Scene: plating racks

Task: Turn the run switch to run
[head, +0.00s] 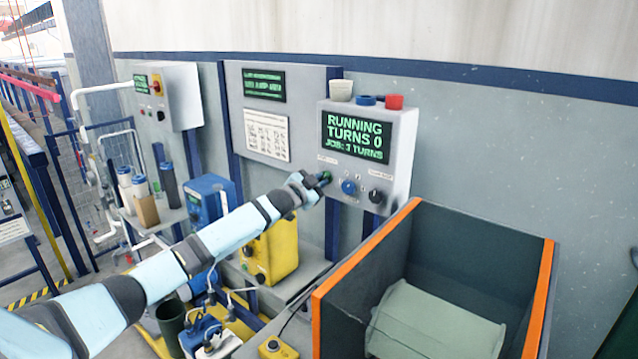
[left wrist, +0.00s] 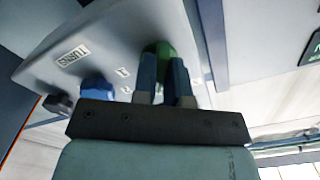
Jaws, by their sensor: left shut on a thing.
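The control box (head: 367,155) is on the wall, and its green display reads "RUNNING TURNS 0, JOB: 3 TURNS". The green switch (head: 327,176) is at the left of its lower row. My left gripper (head: 320,180) is at this switch. In the left wrist view, the two dark fingers (left wrist: 164,80) are shut on the green switch (left wrist: 163,50), one on each side, hiding part of it. A blue knob (head: 349,187) sits just right of it, and a black knob (head: 376,196) is further right. A label (left wrist: 72,57) reads "TURNS" in the wrist view. My right gripper is not in view.
An orange-rimmed dark tank (head: 366,248) with a pale green barrel (head: 430,322) stands below right. Bare wall lies right of the box.

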